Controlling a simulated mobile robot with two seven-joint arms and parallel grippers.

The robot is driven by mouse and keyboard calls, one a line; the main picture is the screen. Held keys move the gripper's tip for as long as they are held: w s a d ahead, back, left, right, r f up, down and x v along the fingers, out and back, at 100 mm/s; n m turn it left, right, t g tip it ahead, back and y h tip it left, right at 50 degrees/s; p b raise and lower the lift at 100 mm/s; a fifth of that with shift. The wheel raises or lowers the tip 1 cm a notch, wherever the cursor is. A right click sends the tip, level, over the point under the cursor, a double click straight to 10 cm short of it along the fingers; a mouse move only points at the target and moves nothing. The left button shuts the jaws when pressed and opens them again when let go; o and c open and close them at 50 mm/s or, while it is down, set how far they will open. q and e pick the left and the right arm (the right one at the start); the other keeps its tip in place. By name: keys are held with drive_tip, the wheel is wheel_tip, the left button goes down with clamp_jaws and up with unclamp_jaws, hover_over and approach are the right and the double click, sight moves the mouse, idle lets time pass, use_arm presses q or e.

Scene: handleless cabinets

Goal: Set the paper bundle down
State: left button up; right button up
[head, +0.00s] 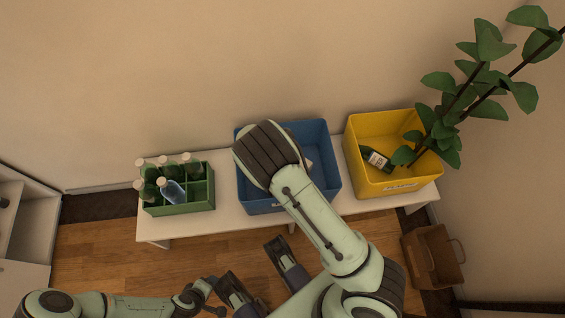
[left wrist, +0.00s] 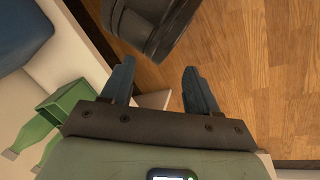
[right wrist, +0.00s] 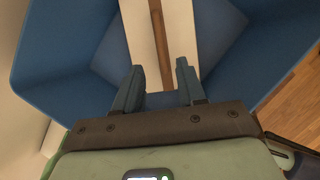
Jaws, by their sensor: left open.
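The paper bundle (right wrist: 135,25) is pale with a brown band. In the right wrist view it stretches from between my right fingers to the top edge. My right gripper (right wrist: 161,72) is partly closed, with a finger on each side of the bundle, over the blue bin (head: 330,185). In the head view my right arm hides most of that bin and the gripper; a pale scrap (head: 308,164) shows inside. Whether the bundle touches the bin floor (right wrist: 225,35) is unclear. My left gripper (left wrist: 157,75) is open and empty, low in front of the bench.
A white bench (head: 225,222) carries the blue bin, a green crate (head: 180,207) of bottles at left and a yellow bin (head: 378,122) holding a bottle (head: 376,159) at right. A leafy plant (head: 490,45) overhangs the yellow bin. A brown basket (head: 430,262) stands at right.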

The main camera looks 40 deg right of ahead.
use_arm(q)
drive_tip(key=shift+s+d+r, duration=0.35)
drive_tip(key=shift+s+r, duration=0.15)
drive_tip(key=shift+s, duration=0.2)
use_arm(e)
drive_tip(key=v, duration=0.3)
drive_tip(key=shift+f, duration=0.1)
